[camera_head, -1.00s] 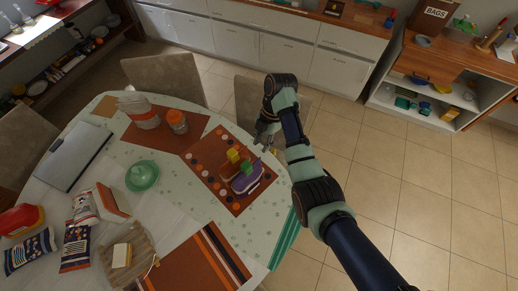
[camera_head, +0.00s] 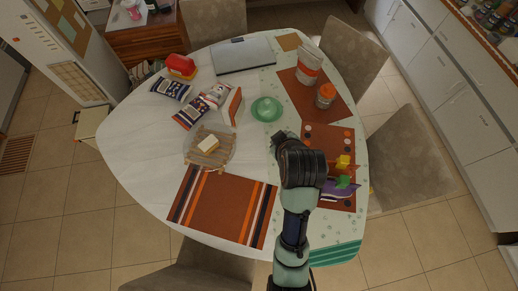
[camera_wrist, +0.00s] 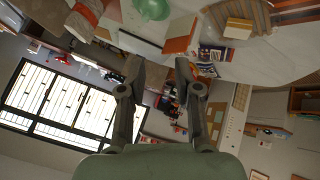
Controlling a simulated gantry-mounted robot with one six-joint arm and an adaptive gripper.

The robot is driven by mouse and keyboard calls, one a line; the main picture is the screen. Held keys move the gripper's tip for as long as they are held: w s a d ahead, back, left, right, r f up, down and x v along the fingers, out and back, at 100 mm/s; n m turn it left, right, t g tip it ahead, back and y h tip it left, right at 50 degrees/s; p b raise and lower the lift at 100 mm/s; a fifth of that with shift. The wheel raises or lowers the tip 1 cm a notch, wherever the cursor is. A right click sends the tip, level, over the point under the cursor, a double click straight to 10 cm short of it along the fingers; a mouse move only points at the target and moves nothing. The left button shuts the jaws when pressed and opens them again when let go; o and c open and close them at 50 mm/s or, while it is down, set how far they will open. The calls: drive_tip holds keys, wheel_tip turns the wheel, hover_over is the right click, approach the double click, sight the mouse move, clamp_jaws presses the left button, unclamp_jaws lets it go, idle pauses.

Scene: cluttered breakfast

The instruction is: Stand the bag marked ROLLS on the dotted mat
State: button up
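The dotted mat (camera_head: 318,131), brown with rows of dots, lies at the table's right side. It bears purple, green and yellow items near its lower end, partly hidden by my arm. Two dark striped bags (camera_head: 173,89) (camera_head: 189,114) and a white-and-red bag (camera_head: 216,95) lie at the table's left. A white bag with an orange band (camera_head: 308,65) stands upright at the back right. I cannot read ROLLS on any bag. My gripper (camera_wrist: 159,72) is open and empty in the wrist view, its fingers spread; in the head view my arm mostly hides it.
A green dish (camera_head: 267,109) is mid-table, with a white-and-orange box (camera_head: 233,107) left of it. An orange-lidded jar (camera_head: 325,95) stands behind the dotted mat. A striped mat (camera_head: 222,208) lies in front. Chairs surround the table.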

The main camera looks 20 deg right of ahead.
drive_tip(key=s+a+r+m+t, duration=0.2)
drive_tip(key=a+r, duration=0.3)
drive_tip(key=a, duration=0.2)
drive_tip(key=s+a+r+m+t+y, duration=0.1)
drive_tip(key=s+a+r+m+t, duration=0.1)
drive_tip(key=a+r, duration=0.3)
drive_tip(key=s+a+t, duration=0.1)
drive_tip(key=a, duration=0.2)
drive_tip(key=shift+s+r+m, duration=0.15)
drive_tip(key=shift+r+m, duration=0.2)
drive_tip(key=shift+m, duration=0.05)
wheel_tip(320, 180, up, 14)
drive_tip(key=p, duration=1.3)
drive_tip(key=shift+f+p, duration=0.25)
drive_tip(key=shift+p, duration=0.05)
